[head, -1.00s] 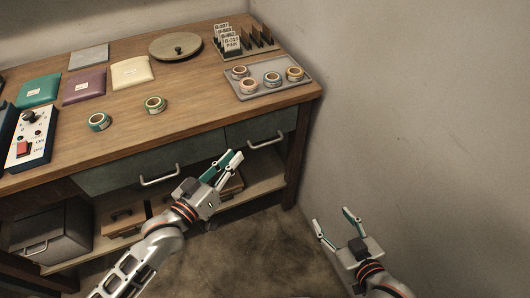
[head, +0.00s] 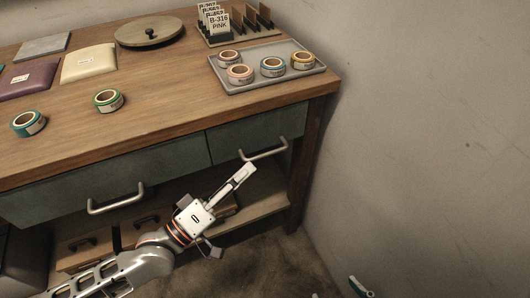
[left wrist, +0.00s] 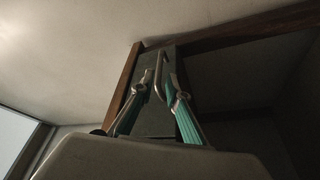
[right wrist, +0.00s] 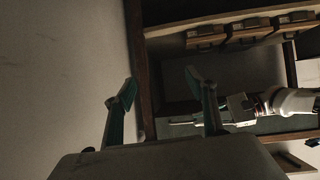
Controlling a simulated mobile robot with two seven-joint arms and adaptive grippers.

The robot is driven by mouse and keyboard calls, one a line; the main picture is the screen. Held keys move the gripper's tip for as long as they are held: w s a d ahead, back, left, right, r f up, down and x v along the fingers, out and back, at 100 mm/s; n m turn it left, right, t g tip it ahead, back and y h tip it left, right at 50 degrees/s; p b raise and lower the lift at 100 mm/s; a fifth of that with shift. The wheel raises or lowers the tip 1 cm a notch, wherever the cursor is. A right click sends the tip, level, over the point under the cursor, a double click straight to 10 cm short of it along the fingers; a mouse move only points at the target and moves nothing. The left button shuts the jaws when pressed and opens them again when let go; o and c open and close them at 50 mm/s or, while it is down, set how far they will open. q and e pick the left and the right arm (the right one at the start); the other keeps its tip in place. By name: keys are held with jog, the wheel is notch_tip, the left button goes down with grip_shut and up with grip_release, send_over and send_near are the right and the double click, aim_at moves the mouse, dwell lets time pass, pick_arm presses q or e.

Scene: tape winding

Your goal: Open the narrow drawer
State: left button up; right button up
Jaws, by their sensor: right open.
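The narrow drawer (head: 230,140) is the grey-green front at the right of the bench, and it is shut. Its metal bar handle (head: 264,151) also shows in the left wrist view (left wrist: 159,68). My left gripper (head: 247,171) is just below and in front of this handle. In the left wrist view its fingers are open, with the handle seen between or just beyond the tips; contact cannot be told. My right gripper (right wrist: 160,88) is open and empty, low and away from the drawer; only a fingertip shows at the bottom of the head view.
A wide drawer (head: 60,197) with its own handle (head: 115,200) is to the left. Below is a shelf (head: 265,205) with wooden boxes. On the bench top are a grey tray (head: 232,87) of tape rolls, loose rolls and a round lidded disc (head: 150,33). A bare wall stands close at right.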

aim_at(264, 155)
pick_arm(q)
jog(key=x, duration=0.7)
jog(key=shift+s, duration=0.1)
jog(key=shift+c, duration=0.3)
grip_shut()
